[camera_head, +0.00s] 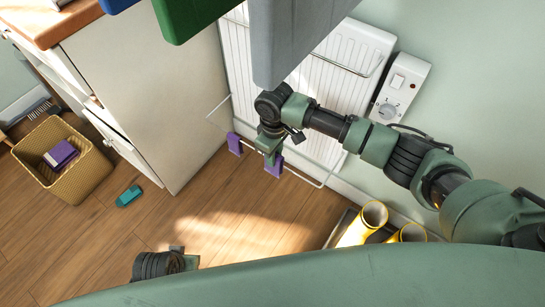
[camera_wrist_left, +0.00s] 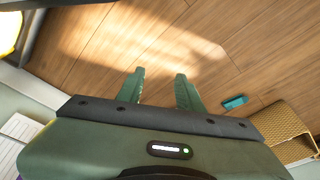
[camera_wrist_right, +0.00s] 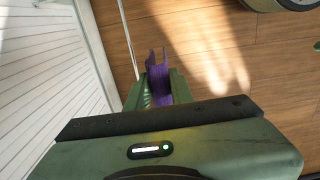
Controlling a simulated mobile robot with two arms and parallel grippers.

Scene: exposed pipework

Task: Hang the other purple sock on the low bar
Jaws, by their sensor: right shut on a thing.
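One purple sock (camera_head: 234,143) hangs folded over the thin white low bar (camera_head: 302,178) in front of the radiator. The other purple sock (camera_head: 274,167) is at my right gripper (camera_head: 268,150), to the right of the first along the bar. In the right wrist view the gripper is shut on this sock (camera_wrist_right: 158,75), whose two flaps stick out past the fingertips. The bar (camera_wrist_right: 127,40) runs up to the gripper there; whether the sock lies over it is hidden. My left gripper (camera_wrist_left: 160,78) is open and empty above the floor.
A wicker basket (camera_head: 85,180) holding a purple item (camera_head: 60,154) stands at left, with a teal object (camera_head: 129,196) on the floor nearby. Yellow boots (camera_head: 363,223) stand at lower right. The middle floor is clear.

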